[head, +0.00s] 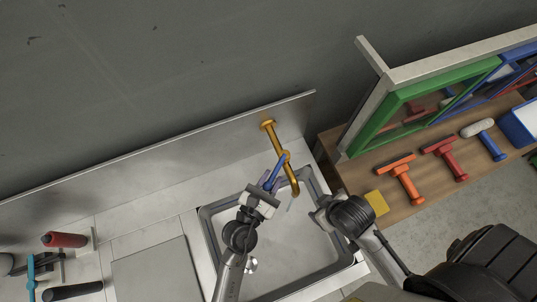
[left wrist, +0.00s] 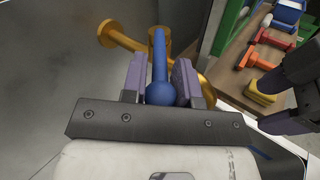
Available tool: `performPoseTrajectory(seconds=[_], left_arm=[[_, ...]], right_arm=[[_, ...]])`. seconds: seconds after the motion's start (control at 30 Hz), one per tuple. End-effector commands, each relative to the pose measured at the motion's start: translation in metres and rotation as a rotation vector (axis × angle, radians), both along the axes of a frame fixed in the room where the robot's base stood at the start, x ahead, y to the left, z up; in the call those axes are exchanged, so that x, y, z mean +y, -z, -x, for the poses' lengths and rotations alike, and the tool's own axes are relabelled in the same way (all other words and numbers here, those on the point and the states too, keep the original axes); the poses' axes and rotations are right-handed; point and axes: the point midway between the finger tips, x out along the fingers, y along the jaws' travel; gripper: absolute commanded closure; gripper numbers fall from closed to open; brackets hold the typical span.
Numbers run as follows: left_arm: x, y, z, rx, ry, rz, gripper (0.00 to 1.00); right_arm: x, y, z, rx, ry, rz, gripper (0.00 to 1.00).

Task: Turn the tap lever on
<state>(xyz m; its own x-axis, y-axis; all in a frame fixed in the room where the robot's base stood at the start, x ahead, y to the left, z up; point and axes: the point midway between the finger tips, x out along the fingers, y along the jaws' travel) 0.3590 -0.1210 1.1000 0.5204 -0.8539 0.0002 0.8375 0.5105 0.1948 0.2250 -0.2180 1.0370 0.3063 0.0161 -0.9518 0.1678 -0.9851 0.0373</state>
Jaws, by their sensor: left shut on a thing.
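My left gripper (head: 268,184) is shut on the lever. My right gripper (head: 318,207) is beside the sink's right edge, apart from the tap. It shows in the left wrist view (left wrist: 268,102) with its fingers apart and nothing between them.
The sink (head: 290,262) is under both arms. A wooden table (head: 405,213) on the right holds a green frame (head: 385,120), an orange squeegee-like tool (head: 402,175), a red one (head: 443,155), a roller (head: 483,133) and a yellow block (head: 376,202). A red cylinder (head: 65,240) lies far left.

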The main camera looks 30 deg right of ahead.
Motion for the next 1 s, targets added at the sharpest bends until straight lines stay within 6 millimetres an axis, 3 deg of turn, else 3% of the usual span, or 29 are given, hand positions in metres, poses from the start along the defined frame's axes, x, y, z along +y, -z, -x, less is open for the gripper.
performPoseTrajectory(seconds=[0.1, 0.13, 0.23, 0.63, 1.0], left_arm=[[0.0, 0.0, 0.0, -0.001, 0.0, -0.001, 1.0], [0.0, 0.0, 0.0, -0.001, 0.0, -0.001, 0.7], [0.0, 0.0, 0.0, 0.0, 0.0, -0.001, 0.6], [0.01, 0.001, 0.005, 0.0, 0.0, -0.001, 0.59], [0.07, 0.003, 0.043, 0.001, 0.001, -0.003, 0.59]], right_arm=[[0.0, 0.0, 0.0, 0.001, -0.002, 0.002, 0.37], [0.0, 0.0, 0.0, 0.001, -0.002, 0.002, 0.37], [0.0, 0.0, 0.0, 0.001, -0.001, 0.001, 0.37], [0.001, 0.001, 0.0, 0.001, 0.003, -0.005, 0.37], [0.003, 0.011, 0.0, 0.001, 0.005, -0.009, 0.37]])
